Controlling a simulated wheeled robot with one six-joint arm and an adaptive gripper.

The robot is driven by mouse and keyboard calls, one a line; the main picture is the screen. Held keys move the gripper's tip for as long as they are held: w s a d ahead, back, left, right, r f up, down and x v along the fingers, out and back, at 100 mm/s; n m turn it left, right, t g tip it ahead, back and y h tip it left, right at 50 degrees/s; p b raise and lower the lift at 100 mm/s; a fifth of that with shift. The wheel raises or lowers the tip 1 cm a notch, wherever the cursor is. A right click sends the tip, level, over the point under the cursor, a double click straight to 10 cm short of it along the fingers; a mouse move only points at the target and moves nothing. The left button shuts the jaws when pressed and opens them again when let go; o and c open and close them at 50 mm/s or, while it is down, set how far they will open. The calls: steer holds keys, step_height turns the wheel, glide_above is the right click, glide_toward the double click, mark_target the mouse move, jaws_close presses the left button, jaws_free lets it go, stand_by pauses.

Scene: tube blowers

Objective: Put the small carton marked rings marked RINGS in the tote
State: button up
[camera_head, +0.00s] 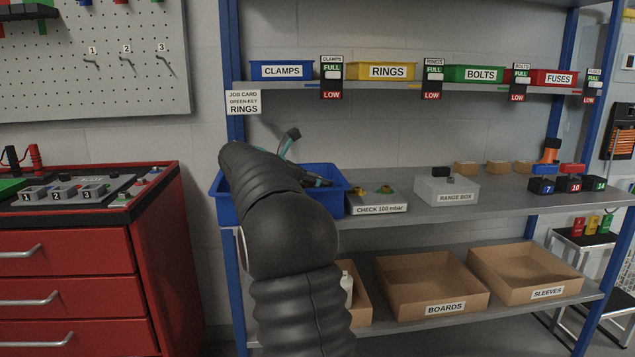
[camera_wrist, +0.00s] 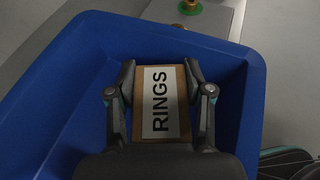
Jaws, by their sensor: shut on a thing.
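The small carton marked RINGS (camera_wrist: 178,128) is brown with a white label and shows in the wrist view. My gripper (camera_wrist: 159,82) is shut on it, one finger against each side. The carton is over or inside the blue tote (camera_wrist: 252,100); I cannot tell whether it touches the floor of the tote. In the head view the blue tote (camera_head: 335,204) stands at the left end of the middle shelf. My arm covers much of the tote there, and the carton is hidden.
A CHECK 100 mbar block (camera_head: 378,208) stands just right of the tote, with a grey RANGE BOX (camera_head: 447,190) farther right. Colored bins, including the yellow RINGS bin (camera_head: 381,71), line the upper shelf. A red drawer cabinet (camera_head: 75,270) is at the left.

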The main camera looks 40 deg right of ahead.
steer(key=shift+f, duration=0.65)
steer(key=o, duration=1.2)
steer(key=shift+f, duration=0.15)
steer(key=shift+r, duration=0.3)
steer(key=v, duration=0.8)
steer(key=r+v, duration=0.1)
steer(key=v, duration=0.3)
steer(key=shift+p, duration=0.4)
